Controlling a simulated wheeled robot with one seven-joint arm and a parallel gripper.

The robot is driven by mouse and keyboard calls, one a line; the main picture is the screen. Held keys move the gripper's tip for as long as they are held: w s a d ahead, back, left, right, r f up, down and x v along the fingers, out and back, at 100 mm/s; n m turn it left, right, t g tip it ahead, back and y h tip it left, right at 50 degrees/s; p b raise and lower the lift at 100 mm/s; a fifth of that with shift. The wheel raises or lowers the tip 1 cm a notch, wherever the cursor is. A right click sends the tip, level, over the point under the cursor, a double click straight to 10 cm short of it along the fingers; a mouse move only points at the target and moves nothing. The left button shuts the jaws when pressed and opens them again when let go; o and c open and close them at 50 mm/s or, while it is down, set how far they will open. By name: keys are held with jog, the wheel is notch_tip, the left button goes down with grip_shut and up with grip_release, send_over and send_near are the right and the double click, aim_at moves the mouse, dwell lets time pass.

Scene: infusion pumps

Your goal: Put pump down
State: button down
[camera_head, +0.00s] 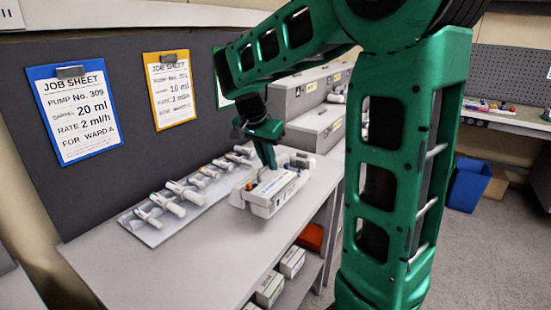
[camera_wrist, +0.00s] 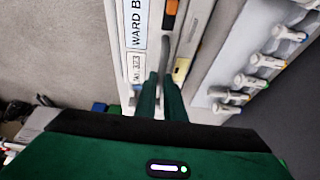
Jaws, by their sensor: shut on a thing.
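A white pump (camera_head: 275,192) is at the right end of the grey table, near its front edge. I cannot tell whether its underside touches the tabletop. In the wrist view the pump (camera_wrist: 139,40) shows a "WARD B" label and a smaller number tag. My gripper (camera_head: 270,165) points down onto the pump from above. Its green fingers (camera_wrist: 161,98) are shut on the pump's grey handle bar (camera_wrist: 164,60). The fingers and my wrist hide part of the pump's top.
A tray (camera_head: 150,235) of several syringes lies left of the pump. Bare tabletop (camera_head: 215,255) lies in front. Grey cabinets (camera_head: 315,130) stand behind. Job sheets hang on the dark panel, including a blue-backed one (camera_head: 75,110). White boxes (camera_head: 270,288) sit on the lower shelf.

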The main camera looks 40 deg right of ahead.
aim_at(267, 175)
jog(key=shift+w+f, duration=0.1)
jog(key=shift+f, duration=1.9)
jog(key=c, duration=1.8)
grip_release()
jog(key=shift+f, duration=0.1)
jog(key=shift+c, duration=0.2)
jog(key=shift+a, duration=0.1)
jog(key=v, duration=1.2)
jog(key=s+d+f+n+g+y, duration=0.1)
jog(key=s+d+f+n, duration=0.3)
jog(key=s, duration=0.8)
jog(key=s+a+f+n+y, duration=0.1)
jog(key=s+f, duration=0.4)
jog(key=s, duration=0.2)
jog(key=s+a+f+n+y, duration=0.1)
jog(key=s+f+n+y, duration=0.1)
jog(key=s+f, duration=0.3)
jog(key=s, duration=0.3)
jog(key=shift+a+n+g, duration=0.15)
jog(key=shift+n+g, duration=0.15)
